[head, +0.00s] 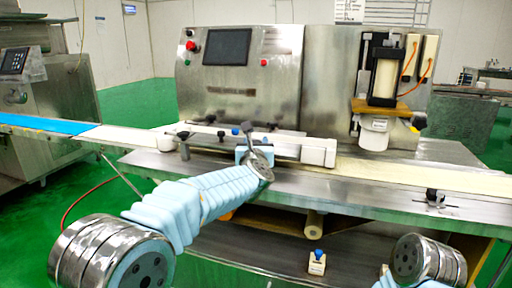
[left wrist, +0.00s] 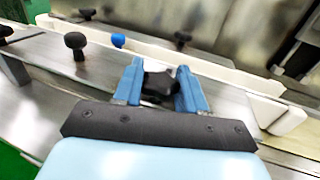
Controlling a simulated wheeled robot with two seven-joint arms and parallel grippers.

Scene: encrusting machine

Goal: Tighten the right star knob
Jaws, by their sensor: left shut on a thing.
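My left gripper (left wrist: 159,88) has its two blue fingers closed around a black star knob (left wrist: 160,82) in the left wrist view. The knob sits between the fingertips, above the metal rail of the conveyor. In the head view my left gripper (head: 247,153) is at the guide rail (head: 300,148) in front of the machine, and the held knob is mostly hidden there. Other knobs stand to its left: a black one (left wrist: 75,42) and a blue one (left wrist: 118,40). My right gripper is out of the frame; only part of the right arm shows.
The encrusting machine (head: 240,85) stands behind the conveyor belt (head: 400,178). A small blue-topped device (head: 317,263) is on the lower shelf. A black clamp knob (head: 432,195) is at the front right.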

